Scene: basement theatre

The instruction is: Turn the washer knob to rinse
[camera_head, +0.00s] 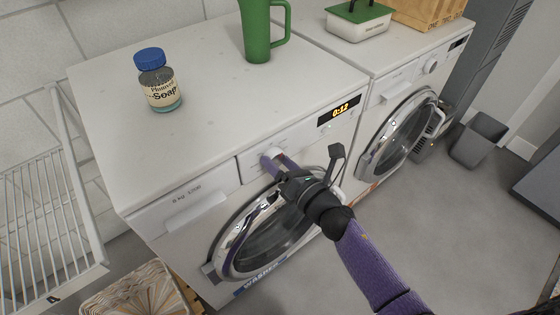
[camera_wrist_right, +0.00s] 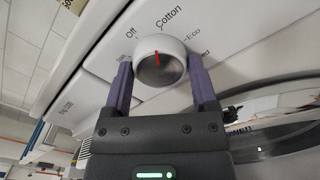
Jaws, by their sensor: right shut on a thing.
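The washer (camera_head: 160,215) stands at the left in the head view, with a round glass door and a lit display (camera_head: 341,108) reading 0:12. Its white knob (camera_head: 269,158) is on the front panel. In the right wrist view the knob (camera_wrist_right: 159,62) has a red mark pointing up, between the labels Off and Cotton; Eco is to the right. Other labels are partly hidden. My right gripper (camera_wrist_right: 160,80) has its purple fingers on both sides of the knob, shut on it. In the head view the right gripper (camera_head: 278,163) reaches the panel. My left gripper is not in view.
A soap jar (camera_head: 162,90) and a green pitcher (camera_head: 257,32) stand on the washer top. A second machine (camera_head: 385,100) with a round door is at the right. A wire rack (camera_head: 45,215) and a wicker basket (camera_head: 135,290) are at the left.

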